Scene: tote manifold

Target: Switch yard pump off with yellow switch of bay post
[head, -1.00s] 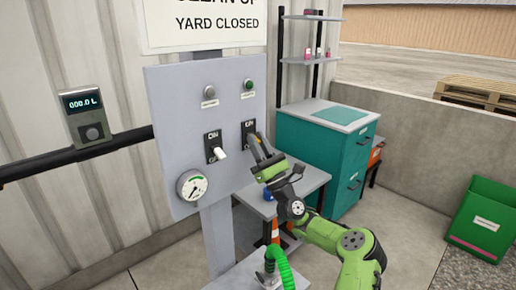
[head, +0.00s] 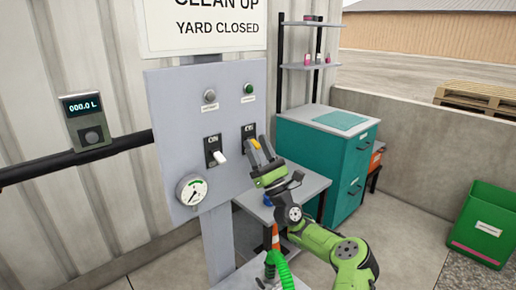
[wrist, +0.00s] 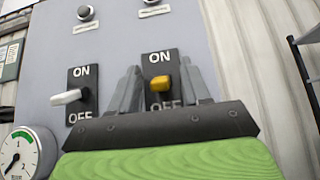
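The yellow switch (head: 256,144) sits on a dark ON/OFF plate at the right of the grey bay post panel (head: 180,110). In the wrist view the yellow switch (wrist: 160,84) shows between my two fingers, below ON and above the partly covered OFF. My gripper (head: 260,143) is open in front of it, one finger on each side; contact cannot be told. The fingers also show in the wrist view (wrist: 160,70). A white switch (head: 221,158) stands on its own plate to the left. The lamp above the yellow switch (head: 249,88) looks green.
A round gauge (head: 191,190) is low on the panel, and a grey lamp (head: 210,96) is above the white switch. A table (head: 307,186) and a teal cabinet (head: 315,150) stand right of the post. A green hose (head: 280,268) is below my arm. A counter reads 000.0 L (head: 83,105).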

